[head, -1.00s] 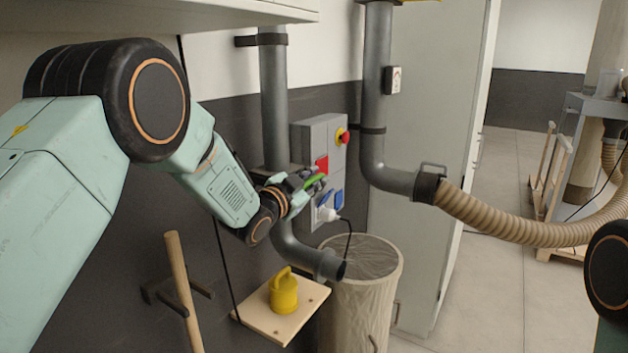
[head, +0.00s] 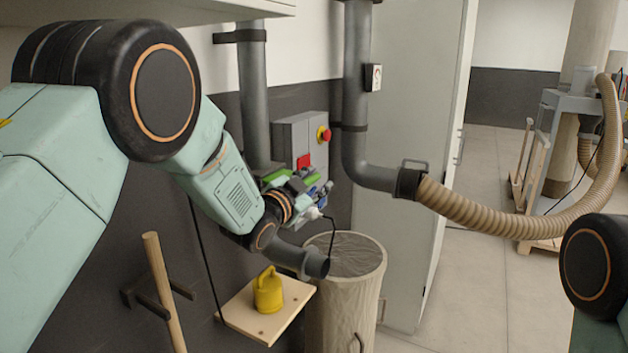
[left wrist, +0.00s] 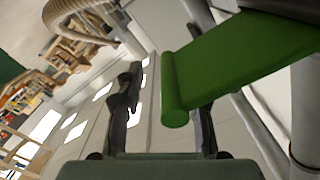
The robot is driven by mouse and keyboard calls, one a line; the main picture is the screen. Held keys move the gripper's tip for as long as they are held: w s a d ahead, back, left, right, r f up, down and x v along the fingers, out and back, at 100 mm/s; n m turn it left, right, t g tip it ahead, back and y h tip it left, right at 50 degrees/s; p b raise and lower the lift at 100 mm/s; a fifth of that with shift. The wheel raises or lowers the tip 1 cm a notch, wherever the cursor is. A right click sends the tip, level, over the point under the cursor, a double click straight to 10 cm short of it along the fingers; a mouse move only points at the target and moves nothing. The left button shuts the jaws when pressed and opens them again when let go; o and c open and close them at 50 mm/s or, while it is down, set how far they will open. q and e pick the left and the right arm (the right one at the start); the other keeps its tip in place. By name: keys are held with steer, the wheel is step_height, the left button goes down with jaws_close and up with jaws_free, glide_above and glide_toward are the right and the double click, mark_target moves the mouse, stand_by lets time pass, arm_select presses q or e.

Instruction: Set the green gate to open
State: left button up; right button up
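The green gate shows as a small green strip (head: 275,175) at the vertical grey pipe (head: 254,100), partly hidden behind my left gripper (head: 308,188). In the left wrist view the gate is a large green plate (left wrist: 240,62) with a rounded edge, coming in from the upper right. My left gripper (left wrist: 163,115) is open there, its two dark fingers apart. The gate's rounded edge shows between the fingers, and the plate overlaps the right finger. I cannot tell whether they touch. My right gripper is not in view.
A grey switch box (head: 298,135) with a red knob is on the wall just behind the gripper. A ribbed hose (head: 500,222) runs at right.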

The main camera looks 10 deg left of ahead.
arm_select(q)
steer(key=shift+o, duration=1.4)
steer(key=shift+f, duration=0.2)
steer(key=shift+w+a, duration=0.1)
steer(key=shift+w, duration=0.05)
steer(key=shift+r, duration=0.1)
steer(key=shift+a+r, duration=0.15)
